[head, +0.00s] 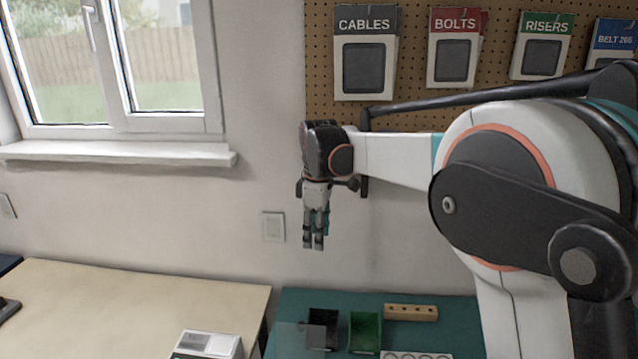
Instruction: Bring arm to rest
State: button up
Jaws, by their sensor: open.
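My arm reaches in from the right, its forearm roughly level across the middle of the head view. My gripper (313,246) hangs from its end and points straight down. It is open, and I see nothing between its fingers. It is in the air in front of the wall, above the back of the green work surface (455,322), and appears to touch nothing.
Below are a black bin (323,328), a green bin (365,332) and a wooden block (410,312) with holes. A pale table (130,300) stands left, with a white box (208,344). Behind are a window sill (115,152) and a pegboard (420,85) with labelled packets.

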jog(key=s+d+r+m+t+b, duration=0.1)
jog(key=s+d+r+m, duration=0.25)
jog(key=s+d, duration=0.35)
jog(key=s+d+r+m+t+b, duration=0.1)
jog(key=s+d+r+m+t, duration=0.1)
jog(key=s+d+m, duration=0.35)
jog(key=s+d+f+m+t, duration=0.1)
jog(key=s+d+f+m, duration=0.2)
jog(key=s, duration=0.7)
jog(key=s+d+f+m+t+b, duration=0.1)
jog(key=s+d+f+m+t, duration=0.1)
jog(key=s+d+f, duration=0.4)
jog(key=s+m, duration=0.1)
jog(key=s, duration=0.3)
jog(key=shift+d+m+t, duration=0.25)
jog(key=shift+m+t, duration=0.05)
jog(key=shift+m, duration=0.1)
